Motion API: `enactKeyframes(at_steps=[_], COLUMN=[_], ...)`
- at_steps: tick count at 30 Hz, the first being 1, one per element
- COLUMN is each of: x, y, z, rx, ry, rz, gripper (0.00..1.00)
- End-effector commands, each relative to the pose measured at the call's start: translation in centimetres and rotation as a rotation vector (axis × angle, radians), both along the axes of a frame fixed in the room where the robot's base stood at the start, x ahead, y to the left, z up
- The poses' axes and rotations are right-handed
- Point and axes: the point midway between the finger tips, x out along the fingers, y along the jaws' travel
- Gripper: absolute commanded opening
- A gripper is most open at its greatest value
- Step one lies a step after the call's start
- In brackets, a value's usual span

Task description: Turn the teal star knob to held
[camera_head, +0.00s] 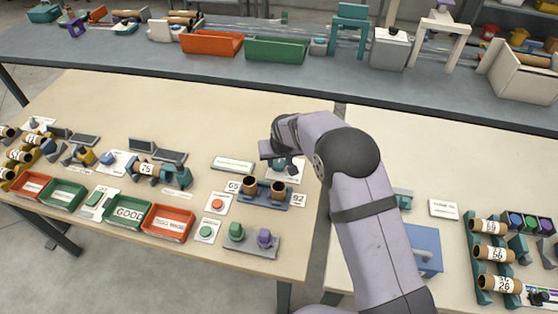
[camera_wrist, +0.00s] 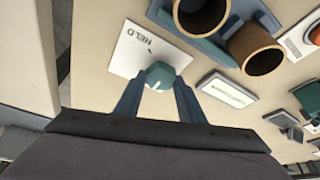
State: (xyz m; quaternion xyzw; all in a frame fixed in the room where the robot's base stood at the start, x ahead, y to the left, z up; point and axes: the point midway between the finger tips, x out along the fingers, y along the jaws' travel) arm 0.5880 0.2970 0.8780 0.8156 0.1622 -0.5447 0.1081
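The teal star knob (camera_wrist: 160,75) sits on a white plate (camera_wrist: 125,60) printed HELD, with a small dark tick beside the word. A pale pointer mark on the knob faces the gripper side, away from the tick. My gripper (camera_wrist: 159,84) has its two fingers apart, one on each side of the knob. I cannot tell whether they touch it. In the head view my gripper (camera_head: 279,152) is over the knob's plate (camera_head: 296,175), and the arm's end largely hides the knob.
A blue-grey holder with two brown tubes (camera_head: 263,188) stands close in front of the plate. A white label block (camera_head: 232,163) lies to the left. A red button (camera_head: 217,204) and a grey plate with green and purple knobs (camera_head: 250,241) are nearer the front edge.

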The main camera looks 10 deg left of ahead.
Motion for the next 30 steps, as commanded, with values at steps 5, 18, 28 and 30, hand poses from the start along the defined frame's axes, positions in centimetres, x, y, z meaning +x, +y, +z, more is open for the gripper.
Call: enactKeyframes(at_steps=[5,18,28,30], x=[-0.03,-0.07,-0.04,-0.02], y=[0.01,0.28,0.48,0.57], z=[-0.07,-0.52,-0.46,-0.35], rx=[-0.001,-0.001,-0.001,-0.001], ry=[0.001,-0.001,-0.001,-0.002], rz=[-0.008,-0.206,-0.511,-0.576], gripper=[0.13,0.13,0.13,0.13])
